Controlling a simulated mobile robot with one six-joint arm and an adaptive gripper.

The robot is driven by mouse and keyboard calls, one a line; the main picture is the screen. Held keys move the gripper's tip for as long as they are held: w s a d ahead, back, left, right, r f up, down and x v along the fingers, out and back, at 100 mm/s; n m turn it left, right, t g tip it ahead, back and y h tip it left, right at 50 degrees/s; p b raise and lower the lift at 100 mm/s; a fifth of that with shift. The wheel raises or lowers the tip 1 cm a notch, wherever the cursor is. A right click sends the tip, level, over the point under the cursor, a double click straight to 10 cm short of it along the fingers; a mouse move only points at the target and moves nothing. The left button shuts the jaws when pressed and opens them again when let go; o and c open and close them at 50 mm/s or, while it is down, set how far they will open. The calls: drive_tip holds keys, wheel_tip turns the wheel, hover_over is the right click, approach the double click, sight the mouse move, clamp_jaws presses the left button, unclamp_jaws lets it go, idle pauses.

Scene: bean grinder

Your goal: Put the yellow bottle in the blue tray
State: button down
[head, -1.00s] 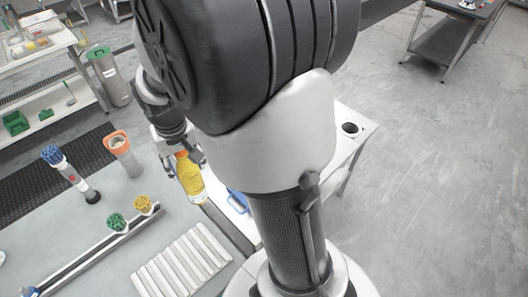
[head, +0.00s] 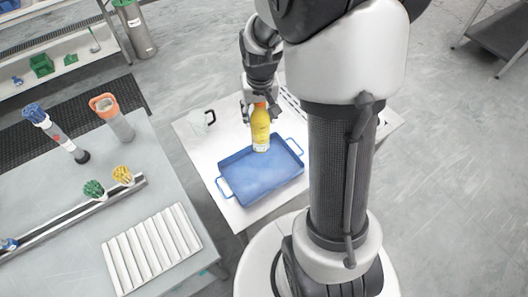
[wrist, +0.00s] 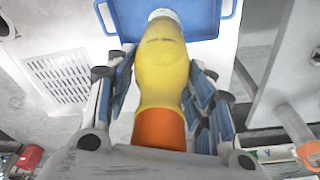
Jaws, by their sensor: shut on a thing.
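The yellow bottle (head: 261,128) has an orange neck end and a pale far end. My gripper (head: 259,103) is shut on it near the orange end, and the bottle hangs pale end down. In the wrist view the bottle (wrist: 161,75) lies between the two blue-padded fingers (wrist: 160,95). The blue tray (head: 262,185) has a handle at each end and sits on a white table. In the head view the bottle overlaps the tray's back edge; whether it touches cannot be told. The tray also shows behind the bottle in the wrist view (wrist: 205,25).
The white table (head: 195,150) also holds a clear jug with a black handle (head: 207,119). A grey bench at left carries a ribbed white rack (head: 150,248), an orange-topped cylinder (head: 113,116) and blue, green and yellow knobbed pieces. A gap separates bench and table.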

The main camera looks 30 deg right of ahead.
sight(260, 145)
wheel_tip(260, 145, down, 16)
drive_tip(key=b, duration=0.4)
drive_tip(key=shift+w+r, duration=0.1)
drive_tip(key=shift+b, duration=0.35)
drive_tip(key=c, duration=0.7)
unclamp_jaws()
drive_tip(key=shift+f, duration=0.2)
drive_tip(key=shift+c, duration=0.2)
